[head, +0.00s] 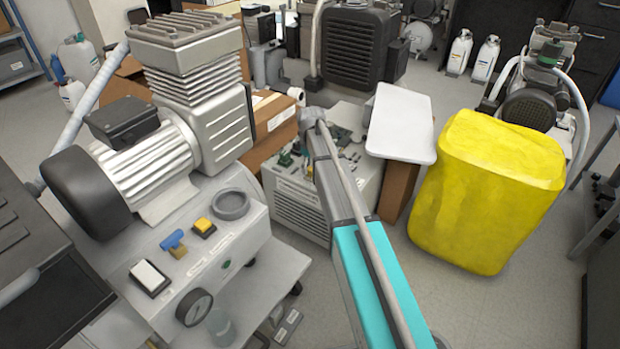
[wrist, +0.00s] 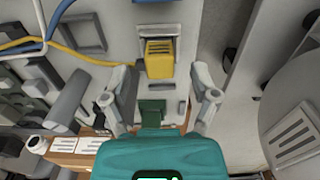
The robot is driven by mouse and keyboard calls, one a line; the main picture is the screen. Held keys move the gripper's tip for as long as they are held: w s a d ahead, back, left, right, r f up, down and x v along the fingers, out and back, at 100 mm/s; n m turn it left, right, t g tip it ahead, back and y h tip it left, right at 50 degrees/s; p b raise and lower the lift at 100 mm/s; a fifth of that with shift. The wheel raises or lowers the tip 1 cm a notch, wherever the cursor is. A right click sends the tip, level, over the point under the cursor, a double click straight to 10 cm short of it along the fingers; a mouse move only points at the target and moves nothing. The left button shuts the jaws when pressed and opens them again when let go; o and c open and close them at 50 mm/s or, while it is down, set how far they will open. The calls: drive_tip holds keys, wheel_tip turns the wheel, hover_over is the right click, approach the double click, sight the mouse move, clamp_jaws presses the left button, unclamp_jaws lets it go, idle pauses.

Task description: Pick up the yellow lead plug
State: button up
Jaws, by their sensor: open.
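The yellow lead plug (wrist: 159,60) shows in the wrist view as a small yellow block with dark slots on its top face, sitting on a pale grey panel. A yellow lead (wrist: 88,58) runs off to the left near it; the join is not clear. My gripper (wrist: 160,88) is open and empty, its two grey fingers spread left and right of the plug, with the plug ahead, between the fingertips' lines. No contact shows. In the head view I cannot make out my gripper or this plug; my teal arm reaches toward the box with circuit boards.
In the wrist view a green block (wrist: 152,112) lies below the plug, and a blue lead (wrist: 62,12) is upper left. Grey floor is clear at lower right.

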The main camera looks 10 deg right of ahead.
drive_tip(key=shift+f+b, duration=0.55)
drive_tip(key=shift+f, duration=0.35)
drive_tip(key=shift+c, duration=0.2)
drive_tip(key=c, duration=1)
